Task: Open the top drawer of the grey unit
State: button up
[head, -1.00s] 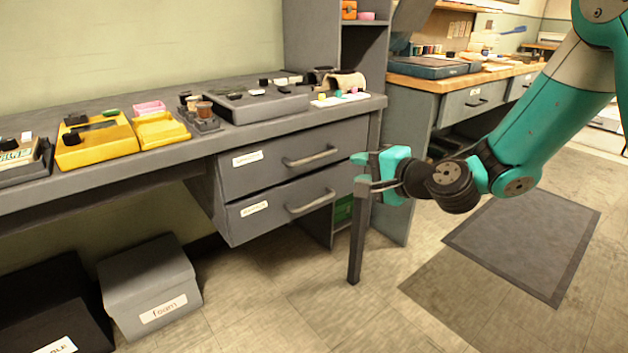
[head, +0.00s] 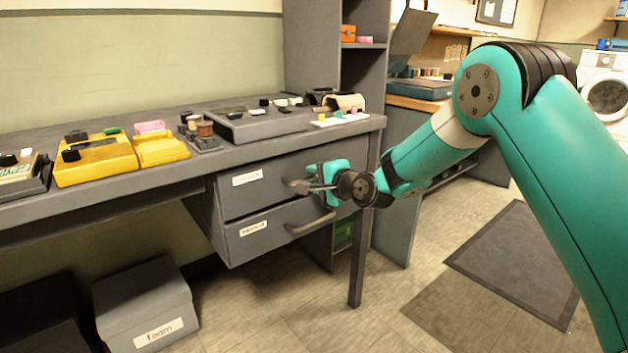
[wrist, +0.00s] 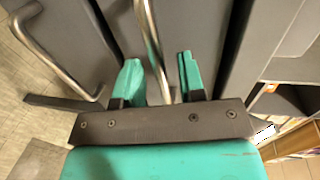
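The grey unit's top drawer (head: 268,170) is under the bench top, and its front looks flush with the unit. Its metal bar handle (wrist: 150,35) runs between my gripper's two teal fingers in the wrist view. The fingers (wrist: 159,77) are apart, with a gap on both sides of the bar. The lower drawer (head: 262,238) sits directly below, and its handle (head: 310,225) also shows at the left of the wrist view (wrist: 58,58).
The bench top (head: 210,160) holds yellow trays (head: 100,160), a grey case (head: 260,124) and small items. A bench leg (head: 357,255) stands right of the drawers. A grey foam box (head: 145,300) is on the floor at lower left. The floor before the drawers is open.

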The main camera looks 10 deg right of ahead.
jog(key=shift+w+a+f, duration=0.1)
jog(key=shift+w+a, duration=0.2)
jog(key=shift+w, duration=0.15)
grip_shut()
